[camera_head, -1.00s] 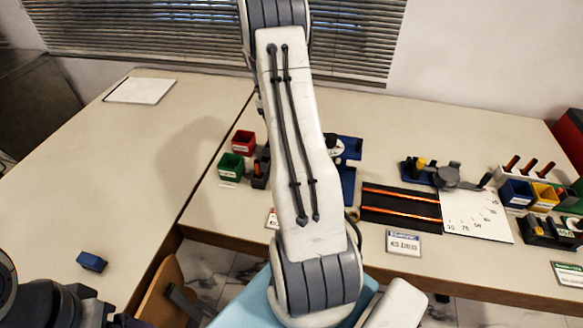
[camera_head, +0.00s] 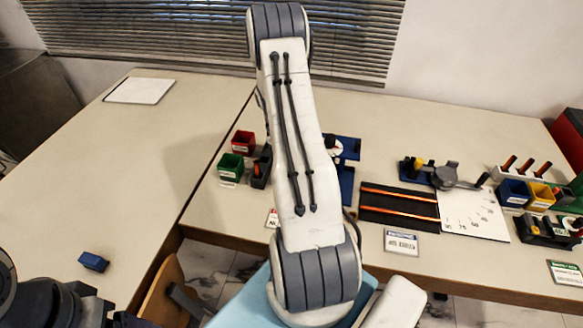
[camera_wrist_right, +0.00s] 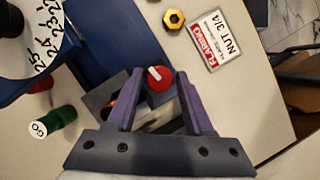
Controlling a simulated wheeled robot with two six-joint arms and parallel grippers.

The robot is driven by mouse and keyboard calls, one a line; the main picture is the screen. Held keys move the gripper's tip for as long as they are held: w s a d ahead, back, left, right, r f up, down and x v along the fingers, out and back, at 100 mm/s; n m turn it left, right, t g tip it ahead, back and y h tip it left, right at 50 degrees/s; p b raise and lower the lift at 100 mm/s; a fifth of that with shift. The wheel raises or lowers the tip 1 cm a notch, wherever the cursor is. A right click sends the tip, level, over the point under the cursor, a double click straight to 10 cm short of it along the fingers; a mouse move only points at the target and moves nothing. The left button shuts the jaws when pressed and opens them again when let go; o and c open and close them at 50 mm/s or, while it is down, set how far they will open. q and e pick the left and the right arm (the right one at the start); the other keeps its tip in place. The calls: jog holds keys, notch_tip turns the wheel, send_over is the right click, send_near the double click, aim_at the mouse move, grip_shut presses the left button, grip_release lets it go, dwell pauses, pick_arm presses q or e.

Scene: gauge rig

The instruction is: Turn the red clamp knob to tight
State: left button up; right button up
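The red clamp knob (camera_wrist_right: 160,84) with a white pointer bar shows in the right wrist view, on the blue rig (camera_wrist_right: 135,38). The bar runs slantwise. My right gripper (camera_wrist_right: 160,74) has purple fingers apart, one on each side of the knob, with gaps to it. I cannot tell how far the tips are above it. In the head view the blue rig (camera_head: 346,176) is partly hidden behind my right arm; the knob and right gripper are hidden there. My left gripper is not identifiable; only dark parts of my left arm show at the lower left.
In the right wrist view, a yellow nut (camera_wrist_right: 174,19) and a NUT 3/4 label (camera_wrist_right: 222,36) lie beyond the knob. The left table has free room around a blue block (camera_head: 93,261).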

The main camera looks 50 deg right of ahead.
grip_shut()
jog(key=shift+d+r+m+p, duration=0.1)
jog(key=shift+r+m+p, duration=0.05)
jog(key=shift+m+p, duration=0.2)
jog(key=shift+m+y, duration=0.4)
jog(key=shift+m, duration=0.05)
jog(key=shift+o, duration=0.4)
grip_release()
jog(key=b+v, duration=0.1)
jog(key=v, duration=0.9)
jog(key=shift+r, duration=0.15)
jog(key=shift+w, duration=0.15)
